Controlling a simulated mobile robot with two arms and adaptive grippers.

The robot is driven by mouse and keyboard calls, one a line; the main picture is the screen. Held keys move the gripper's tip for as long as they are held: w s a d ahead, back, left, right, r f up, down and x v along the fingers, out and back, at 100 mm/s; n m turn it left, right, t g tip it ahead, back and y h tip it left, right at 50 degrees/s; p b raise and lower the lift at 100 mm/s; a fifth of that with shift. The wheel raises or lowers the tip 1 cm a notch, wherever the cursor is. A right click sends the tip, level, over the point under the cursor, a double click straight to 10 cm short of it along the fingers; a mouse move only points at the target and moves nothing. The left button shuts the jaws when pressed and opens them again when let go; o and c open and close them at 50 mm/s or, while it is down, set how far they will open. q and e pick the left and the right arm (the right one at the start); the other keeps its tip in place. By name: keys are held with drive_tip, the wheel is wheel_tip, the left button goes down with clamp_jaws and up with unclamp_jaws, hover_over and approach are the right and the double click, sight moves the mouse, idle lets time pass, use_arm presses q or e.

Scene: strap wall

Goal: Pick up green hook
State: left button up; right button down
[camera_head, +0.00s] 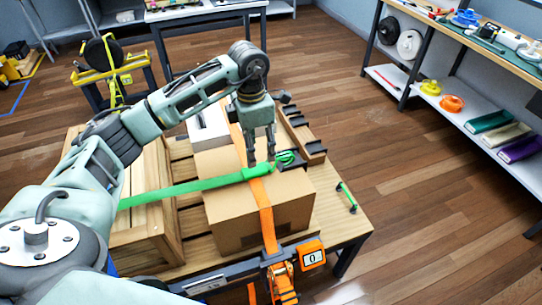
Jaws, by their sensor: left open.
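The green hook (287,158) is at the right end of a green strap (190,188) that lies across the top of a cardboard box (225,212). My left gripper (261,163) points down over the box top, its fingers at the green strap's end, just left of the hook. The fingers look apart, and whether they touch the strap cannot be told. My right gripper does not show.
An orange strap (263,205) runs over the box to an orange ratchet (281,280) and a display (311,255) at the front. A wooden crate (150,220) stands left of the box. A small green-ended rod (347,198) lies on the table's right. Shelves stand farther right, beyond open floor.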

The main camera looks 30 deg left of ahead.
sight(255, 169)
use_arm(q)
drive_tip(key=shift+a, duration=0.45)
drive_tip(key=shift+s+f+y, duration=0.2)
drive_tip(key=shift+s+y, duration=0.05)
drive_tip(key=shift+y, duration=0.05)
drive_tip(key=shift+s+d+f+p, duration=0.1)
drive_tip(key=shift+s+f+p, duration=0.35)
drive_tip(key=shift+f+p, duration=0.25)
drive_tip(key=shift+d+f+p, duration=0.25)
drive_tip(key=shift+f+p, duration=0.55)
drive_tip(key=shift+f, duration=0.4)
wheel_tip(255, 169, down, 2)
drive_tip(key=shift+w+f, duration=0.15)
drive_tip(key=shift+f, duration=0.25)
drive_tip(key=c, duration=1.3)
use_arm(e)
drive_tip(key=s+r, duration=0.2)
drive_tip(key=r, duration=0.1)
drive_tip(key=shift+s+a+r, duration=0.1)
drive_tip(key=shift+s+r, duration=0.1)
